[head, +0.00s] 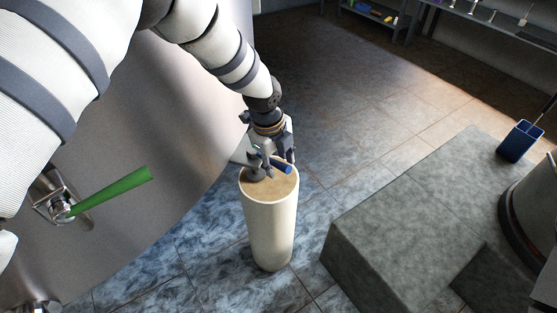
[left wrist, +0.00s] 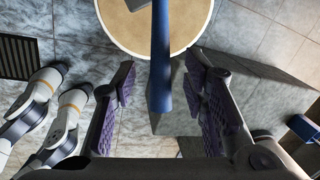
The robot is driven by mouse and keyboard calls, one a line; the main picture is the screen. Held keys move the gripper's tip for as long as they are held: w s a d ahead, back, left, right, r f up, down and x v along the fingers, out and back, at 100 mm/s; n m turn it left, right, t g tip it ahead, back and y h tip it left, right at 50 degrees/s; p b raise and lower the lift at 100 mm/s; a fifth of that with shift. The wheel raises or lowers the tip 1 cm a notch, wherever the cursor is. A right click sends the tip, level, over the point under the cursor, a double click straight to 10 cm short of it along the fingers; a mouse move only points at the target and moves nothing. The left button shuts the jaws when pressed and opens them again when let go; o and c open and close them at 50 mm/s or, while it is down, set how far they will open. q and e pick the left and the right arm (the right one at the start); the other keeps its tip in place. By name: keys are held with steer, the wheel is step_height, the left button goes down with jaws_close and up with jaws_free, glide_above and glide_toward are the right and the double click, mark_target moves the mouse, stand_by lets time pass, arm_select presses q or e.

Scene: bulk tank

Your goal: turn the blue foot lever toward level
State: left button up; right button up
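The blue foot lever (head: 284,168) shows as a short blue bar above the top of a cream round post (head: 270,225). My left gripper (head: 268,156) is over the post top and partly hides the lever and its mount. In the left wrist view the blue lever (left wrist: 161,75) runs between the two fingers of my left gripper (left wrist: 160,100). The fingers are spread, with a visible gap on each side of the lever. A grey piece of the mount (left wrist: 183,12) shows beside it over the tan top. My right gripper is not in view.
A large metal tank (head: 175,120) with a green handle (head: 112,190) stands on the left. A grey stone block (head: 400,225) lies right of the post, with a blue bin (head: 520,141) beyond it. Tiled floor (head: 340,120) is open behind the post.

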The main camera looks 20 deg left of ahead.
arm_select(q)
step_height(320, 180, up, 12)
steer(key=s, duration=0.2)
steer(key=shift+a, duration=0.35)
steer(key=shift+s+f, duration=0.1)
